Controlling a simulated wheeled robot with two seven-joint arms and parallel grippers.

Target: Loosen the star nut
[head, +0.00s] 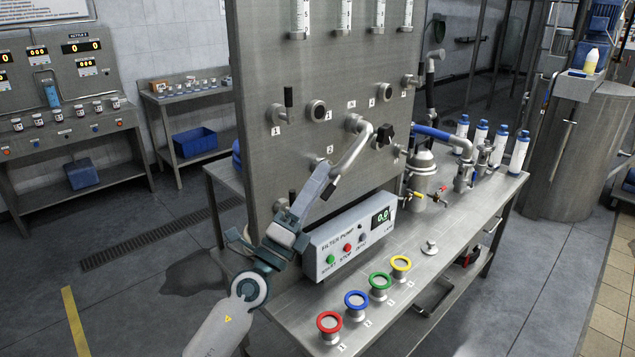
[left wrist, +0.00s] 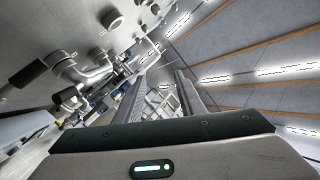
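A black knob with several lobes, which looks like the star nut (head: 384,135), sits on the steel panel (head: 270,75) just right of a bent steel pipe (head: 352,150). My left gripper (head: 318,184) is in front of the panel, below and left of the knob, with its fingers pointing up toward the pipe's lower end. In the left wrist view the two fingers (left wrist: 163,88) stand apart with nothing between them. A dark knob (left wrist: 68,95) shows there by steel pipework at the left; I cannot tell if it is the star nut. My right gripper is not in view.
The filter pump box (head: 350,235) stands on the bench just right of my left gripper. Coloured-rim cups (head: 357,300) stand along the bench front. A steel vessel (head: 421,175) with valves and a blue-handled pipe (head: 432,132) stand right of the knob. Black handles (head: 288,97) stick out of the panel.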

